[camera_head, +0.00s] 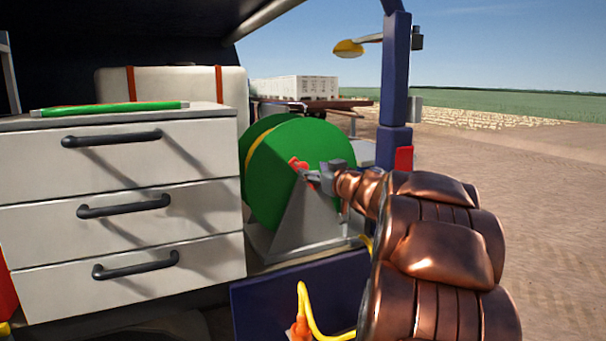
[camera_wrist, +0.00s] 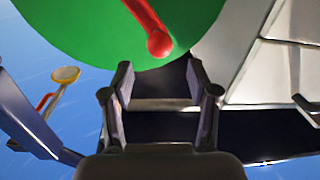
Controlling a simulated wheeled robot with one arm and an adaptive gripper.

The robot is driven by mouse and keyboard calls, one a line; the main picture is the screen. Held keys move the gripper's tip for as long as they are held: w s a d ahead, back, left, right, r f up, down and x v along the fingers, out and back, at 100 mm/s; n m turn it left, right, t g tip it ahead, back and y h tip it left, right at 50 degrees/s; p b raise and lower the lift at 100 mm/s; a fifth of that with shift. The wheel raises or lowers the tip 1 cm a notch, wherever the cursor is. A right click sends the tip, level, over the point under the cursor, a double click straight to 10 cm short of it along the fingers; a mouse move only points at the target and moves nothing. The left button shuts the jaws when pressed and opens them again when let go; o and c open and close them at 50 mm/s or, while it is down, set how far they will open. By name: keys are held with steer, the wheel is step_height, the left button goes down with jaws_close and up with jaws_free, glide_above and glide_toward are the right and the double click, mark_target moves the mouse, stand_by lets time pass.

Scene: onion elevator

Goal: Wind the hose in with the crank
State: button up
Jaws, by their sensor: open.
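The green hose reel (camera_head: 293,172) stands on a grey stand (camera_head: 305,228) at the vehicle's rear, right of the drawer unit. Its red crank (camera_head: 298,163) shows near the reel's middle, partly behind my gripper (camera_head: 313,177). In the wrist view the red crank (camera_wrist: 148,22) crosses the green disc (camera_wrist: 90,25), and its rounded end lies just beyond my fingertips. My gripper (camera_wrist: 160,90) is open, with nothing between its fingers. The yellow hose (camera_head: 308,310) hangs below the reel at the vehicle's edge, with an orange end fitting (camera_head: 299,329).
A white drawer unit (camera_head: 130,190) with dark handles stands close on the left, with a green tool (camera_head: 110,108) on top. A blue post (camera_head: 394,85) with a yellow lamp (camera_head: 348,48) rises behind my arm. Open dirt ground (camera_head: 560,190) lies to the right.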

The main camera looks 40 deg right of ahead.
mark_target(306, 166)
steer(key=shift+n+t+y, duration=0.3)
steer(key=shift+n+y, duration=0.1)
steer(key=shift+y, duration=0.3)
steer(key=w, duration=0.1)
steer(key=w+d, duration=0.1)
steer(key=w, duration=0.3)
steer(key=shift+d+f, duration=0.25)
steer(key=shift+f, duration=0.15)
steer(key=shift+w+d+r, duration=0.1)
steer(key=shift+w+d, duration=0.05)
steer(key=shift+w, duration=0.6)
jaws_close()
